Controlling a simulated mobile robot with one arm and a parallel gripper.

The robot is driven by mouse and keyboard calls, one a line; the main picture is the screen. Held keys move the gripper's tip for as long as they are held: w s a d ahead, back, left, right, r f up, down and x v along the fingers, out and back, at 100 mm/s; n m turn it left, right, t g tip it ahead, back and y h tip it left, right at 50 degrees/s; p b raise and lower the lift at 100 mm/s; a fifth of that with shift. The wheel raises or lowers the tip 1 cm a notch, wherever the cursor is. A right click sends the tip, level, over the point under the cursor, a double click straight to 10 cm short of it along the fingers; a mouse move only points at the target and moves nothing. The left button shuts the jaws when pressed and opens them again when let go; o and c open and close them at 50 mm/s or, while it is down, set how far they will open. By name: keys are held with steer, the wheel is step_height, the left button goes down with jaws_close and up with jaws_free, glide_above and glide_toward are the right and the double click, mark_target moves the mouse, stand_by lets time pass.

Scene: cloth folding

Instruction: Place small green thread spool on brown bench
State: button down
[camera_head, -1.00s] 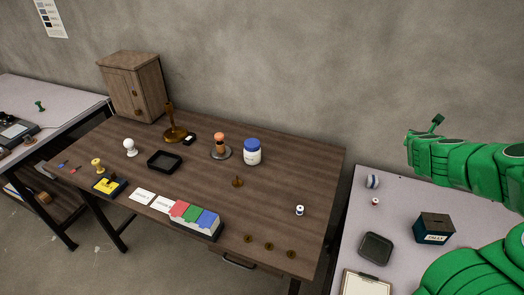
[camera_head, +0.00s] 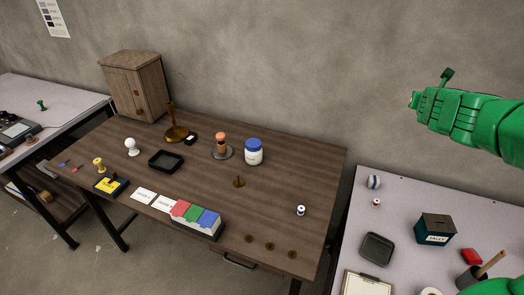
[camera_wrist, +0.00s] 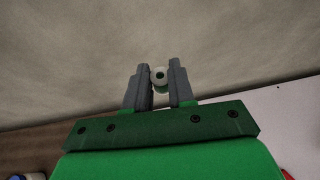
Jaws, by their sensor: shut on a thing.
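The small green thread spool (camera_wrist: 160,84), with a white end facing the camera, is between the fingers of my gripper (camera_wrist: 161,80) in the wrist view. The fingers are shut on it, in front of the grey wall. In the head view my gripper (camera_head: 412,99) is at the upper right, raised above and right of the brown bench (camera_head: 310,170). The spool cannot be made out there. The brown bench also shows at the lower left of the wrist view (camera_wrist: 25,148).
A white-and-blue spool (camera_head: 300,211), several brass discs (camera_head: 270,246), a blue-lidded jar (camera_head: 254,152) and a card box (camera_head: 197,221) stand on the brown bench. Its right back area is clear. A grey bench (camera_head: 400,198) at right holds a tally box (camera_head: 435,229) and tray (camera_head: 377,249).

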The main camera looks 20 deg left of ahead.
steer(key=s+a+n+g+y, duration=0.2)
steer(key=s+a+n+y, duration=0.4)
steer(key=a, duration=0.5)
steer(key=s+a+n+g+y, duration=0.2)
steer(key=s+a+n+y, duration=0.2)
steer(key=s+a, duration=0.6)
steer(key=s+a+n+g+y, duration=0.2)
steer(key=s+a+n+g, duration=0.3)
steer(key=s, duration=0.7)
steer(key=s+a+n+g+y, duration=0.2)
steer(key=s+a+n+g, duration=0.2)
steer(key=s+a, duration=0.55)
step_height(320, 180, down, 18)
steer(key=s+d, duration=0.2)
steer(key=shift+w+f, duration=0.1)
steer(key=shift+f, duration=0.05)
